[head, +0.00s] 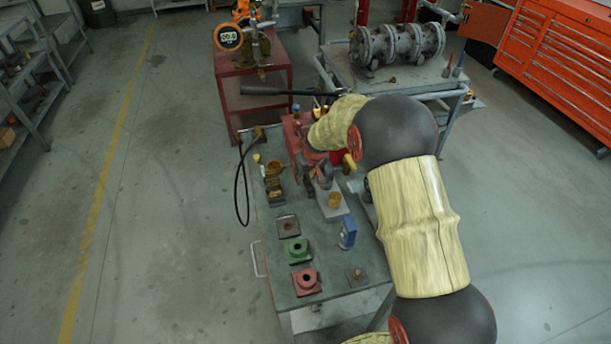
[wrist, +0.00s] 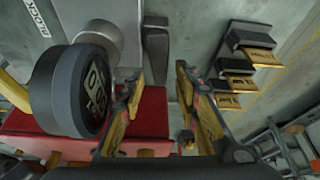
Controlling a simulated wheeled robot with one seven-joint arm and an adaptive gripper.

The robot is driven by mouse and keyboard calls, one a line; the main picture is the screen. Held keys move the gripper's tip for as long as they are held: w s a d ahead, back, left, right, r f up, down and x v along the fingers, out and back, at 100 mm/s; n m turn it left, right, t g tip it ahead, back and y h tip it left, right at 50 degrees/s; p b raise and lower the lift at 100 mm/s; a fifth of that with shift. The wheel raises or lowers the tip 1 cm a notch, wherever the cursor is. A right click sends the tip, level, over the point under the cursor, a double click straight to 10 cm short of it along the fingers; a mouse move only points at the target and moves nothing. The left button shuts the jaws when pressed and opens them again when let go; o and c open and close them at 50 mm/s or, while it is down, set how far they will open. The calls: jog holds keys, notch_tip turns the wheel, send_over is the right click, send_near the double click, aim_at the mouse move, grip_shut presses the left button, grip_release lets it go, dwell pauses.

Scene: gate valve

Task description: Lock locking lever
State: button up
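My gripper (wrist: 158,75) is open, with its two yellow-and-black fingers spread apart in the wrist view. A grey bar (wrist: 155,48) shows between and beyond the fingertips; I cannot tell whether it is the locking lever or how far off it is. A dark round knob-like part with a marked face (wrist: 93,92) is left of the fingers, over a red body (wrist: 35,142). In the head view my arm covers much of the red fixture (head: 292,133), and the fingertips are hard to make out.
The workbench (head: 265,225) carries a green block (head: 299,250), a red block (head: 306,281) and a blue item (head: 347,233). A long black bar (head: 285,92) spans behind the fixture. A red cart (head: 250,100) stands behind.

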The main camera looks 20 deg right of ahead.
aim_at(308, 183)
jog(key=v, duration=1.2)
jog(key=shift+f, duration=0.1)
jog(key=f+p, duration=0.2)
jog(key=w+f, duration=0.1)
jog(key=shift+a+f+g+p, duration=0.15)
jog(key=shift+a+g+p, duration=0.15)
jog(key=shift+p, duration=0.1)
jog(key=shift+w+d+f, duration=0.1)
jog(key=shift+w+f, duration=0.35)
jog(key=shift+w, duration=0.25)
jog(key=shift+t, duration=0.4)
jog(key=b+x, duration=0.2)
jog(key=x, duration=0.5)
jog(key=shift+f, duration=0.15)
jog(key=shift+c, duration=1.3)
grip_shut()
